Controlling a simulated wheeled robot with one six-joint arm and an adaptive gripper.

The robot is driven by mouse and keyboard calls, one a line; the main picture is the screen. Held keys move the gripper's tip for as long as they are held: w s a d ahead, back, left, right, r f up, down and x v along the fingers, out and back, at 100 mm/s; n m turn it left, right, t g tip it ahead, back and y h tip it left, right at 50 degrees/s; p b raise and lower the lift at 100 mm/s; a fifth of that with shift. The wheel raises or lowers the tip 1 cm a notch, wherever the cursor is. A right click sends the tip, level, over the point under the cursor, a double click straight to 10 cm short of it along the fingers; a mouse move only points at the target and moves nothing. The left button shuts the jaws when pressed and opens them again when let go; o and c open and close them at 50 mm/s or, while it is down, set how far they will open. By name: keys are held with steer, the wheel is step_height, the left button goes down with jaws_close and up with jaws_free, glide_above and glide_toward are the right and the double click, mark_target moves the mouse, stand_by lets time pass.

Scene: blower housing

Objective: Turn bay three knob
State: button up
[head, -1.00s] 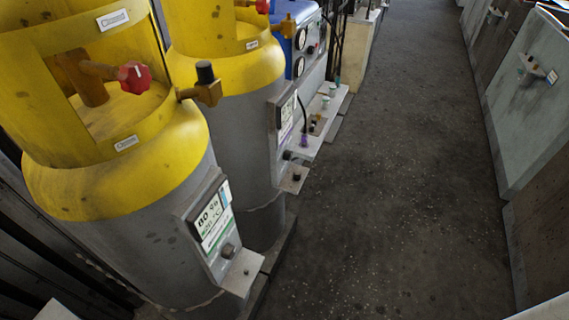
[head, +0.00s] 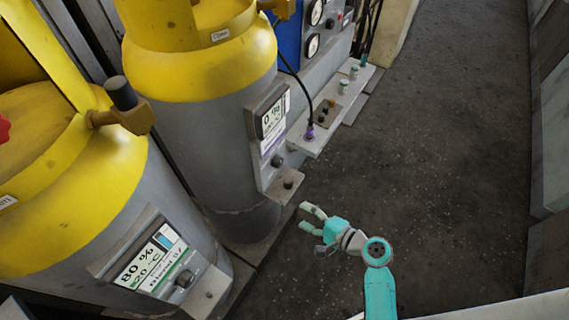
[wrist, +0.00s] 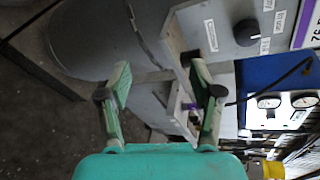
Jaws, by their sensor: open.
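Two yellow-topped grey tanks (head: 197,110) carry sloped panels with dark knobs. One knob (head: 185,278) is on the near tank's panel, below a display reading 80 %. Another knob (head: 277,160) is on the farther tank's panel. I cannot read which bay either belongs to. My gripper (head: 305,217) is open and empty, right of the farther tank's panel and apart from it. In the wrist view my open gripper (wrist: 160,68) shows both fingers. A dark round knob (wrist: 247,32) sits above and right of them on a labelled grey panel, not between them.
A blue box with dials (head: 313,28) and a ledge with small fittings (head: 330,115) stand beyond the farther tank. A small shelf (head: 285,184) juts out below its panel. The dark floor (head: 440,150) to the right is clear. A wall (head: 548,120) bounds the right side.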

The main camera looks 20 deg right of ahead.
mark_target(281, 164)
steer(key=w+d+r+y, duration=0.5)
steer(key=w+r, duration=0.1)
steer(key=r, duration=0.3)
steer(key=shift+t, duration=0.4)
steer(key=x, duration=1)
steer(key=shift+w, duration=0.35)
steer(key=shift+c, duration=0.2)
steer(key=c, duration=1.1)
